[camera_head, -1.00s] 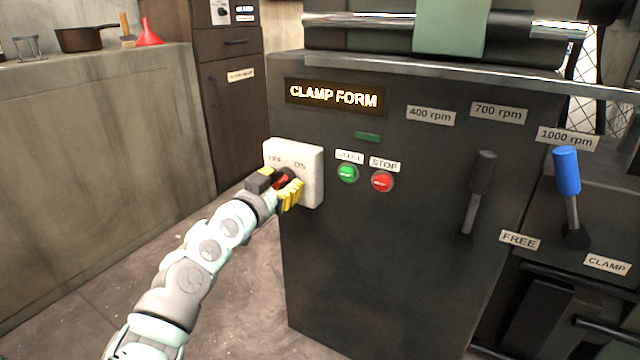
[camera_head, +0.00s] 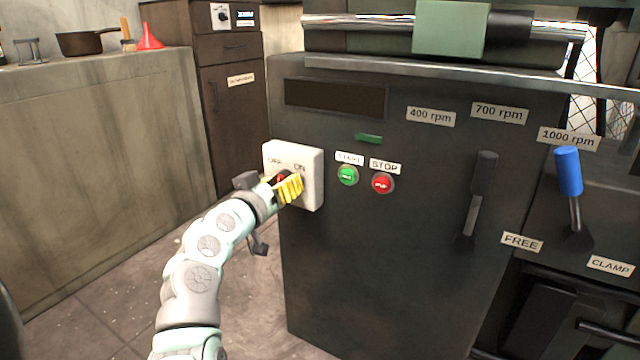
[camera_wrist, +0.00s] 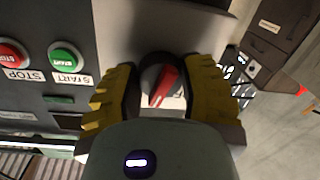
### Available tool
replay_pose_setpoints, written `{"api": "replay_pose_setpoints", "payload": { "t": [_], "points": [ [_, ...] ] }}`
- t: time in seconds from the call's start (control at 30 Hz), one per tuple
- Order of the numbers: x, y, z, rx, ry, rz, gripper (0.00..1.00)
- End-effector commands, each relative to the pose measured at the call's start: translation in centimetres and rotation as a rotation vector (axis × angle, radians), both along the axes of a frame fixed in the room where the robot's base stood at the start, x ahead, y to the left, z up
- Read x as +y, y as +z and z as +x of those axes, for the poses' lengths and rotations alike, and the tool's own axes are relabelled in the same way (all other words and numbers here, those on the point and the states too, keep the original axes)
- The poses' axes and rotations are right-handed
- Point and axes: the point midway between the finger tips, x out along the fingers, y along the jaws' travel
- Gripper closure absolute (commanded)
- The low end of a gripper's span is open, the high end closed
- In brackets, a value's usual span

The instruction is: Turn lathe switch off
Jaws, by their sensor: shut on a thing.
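The lathe switch is a red and dark rotary knob (camera_wrist: 162,84) on a white box (camera_head: 311,190) marked OFF and ON, at the left of the lathe's dark front. In the head view my gripper (camera_head: 284,186) is at the knob and hides most of it. In the wrist view my gripper (camera_wrist: 160,95) has its yellow ridged fingers on either side of the knob, shut on it. The display panel (camera_head: 335,98) above the switch is dark.
Right of the switch are a green START button (camera_head: 347,175) and a red STOP button (camera_head: 382,183). A dark lever (camera_head: 479,190) and a blue-handled lever (camera_head: 568,175) stand farther right. A wooden cabinet (camera_head: 232,100) is behind at the left.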

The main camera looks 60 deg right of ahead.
Motion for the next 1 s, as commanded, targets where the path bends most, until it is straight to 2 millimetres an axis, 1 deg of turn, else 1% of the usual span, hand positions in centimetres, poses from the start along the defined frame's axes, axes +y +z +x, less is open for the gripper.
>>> {"api": "replay_pose_setpoints", "payload": {
  "t": [0.1, 0.7, 1.0],
  "points": [
    [0.07, 0.12, 0.07, 0.118, 0.002, -0.005, 0.94],
    [0.03, 0.29, -0.21, 0.684, -0.001, -0.047, 0.94],
    [-0.02, 0.42, -0.23, 0.909, -0.001, -0.068, 0.94]
  ]
}}
